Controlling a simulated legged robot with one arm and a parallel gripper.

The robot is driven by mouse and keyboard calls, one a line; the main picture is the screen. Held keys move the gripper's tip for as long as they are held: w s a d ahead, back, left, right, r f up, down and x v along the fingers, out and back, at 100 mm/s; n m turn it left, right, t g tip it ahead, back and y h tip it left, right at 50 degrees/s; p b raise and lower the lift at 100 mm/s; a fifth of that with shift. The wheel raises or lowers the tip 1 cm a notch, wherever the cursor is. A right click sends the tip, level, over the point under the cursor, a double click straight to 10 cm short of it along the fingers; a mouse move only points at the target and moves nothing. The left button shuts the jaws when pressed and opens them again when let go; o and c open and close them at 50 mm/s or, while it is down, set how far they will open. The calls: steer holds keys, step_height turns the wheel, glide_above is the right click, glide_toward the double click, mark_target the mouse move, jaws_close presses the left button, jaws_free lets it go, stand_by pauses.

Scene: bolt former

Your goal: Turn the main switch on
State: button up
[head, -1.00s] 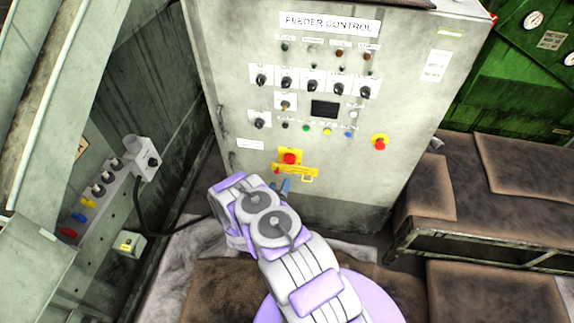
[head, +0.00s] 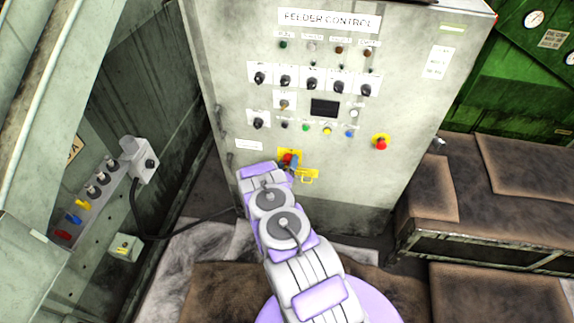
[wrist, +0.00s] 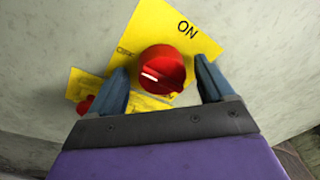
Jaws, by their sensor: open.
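The main switch is a red knob (wrist: 161,70) on a yellow plate (wrist: 200,32) marked ON in the wrist view. In the head view the red knob (head: 289,159) shows low on the feeder control cabinet, partly hidden by my gripper. My gripper (wrist: 163,82) is open, with one blue finger on each side of the knob. The fingertips reach about level with the knob; I cannot tell whether they touch it. A yellow hasp-like piece (head: 306,175) with a smaller red part (wrist: 85,104) lies just below the plate.
The grey cabinet (head: 410,100) carries several black selector knobs, a small screen (head: 325,108) and a red emergency button (head: 380,143). A grey panel with plugs (head: 95,190) stands at left. A brown-topped bench (head: 490,180) stands at right.

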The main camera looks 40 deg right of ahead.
steer(key=c, duration=1)
steer(key=shift+c, duration=0.2)
steer(key=shift+a+p, duration=0.1)
steer(key=shift+p, duration=0.25)
steer(key=m+p, duration=0.2)
steer(key=m, duration=0.1)
steer(key=shift+s, duration=0.1)
steer(key=m, duration=0.4)
steer(key=shift+y, duration=0.4)
steer(key=m+b, duration=0.2)
steer(key=m, duration=0.3)
steer(key=shift+y, duration=0.4)
steer(key=m+b, duration=0.2)
steer(key=m, duration=0.2)
steer(key=shift+s+m, duration=0.1)
steer(key=shift+m, duration=0.2)
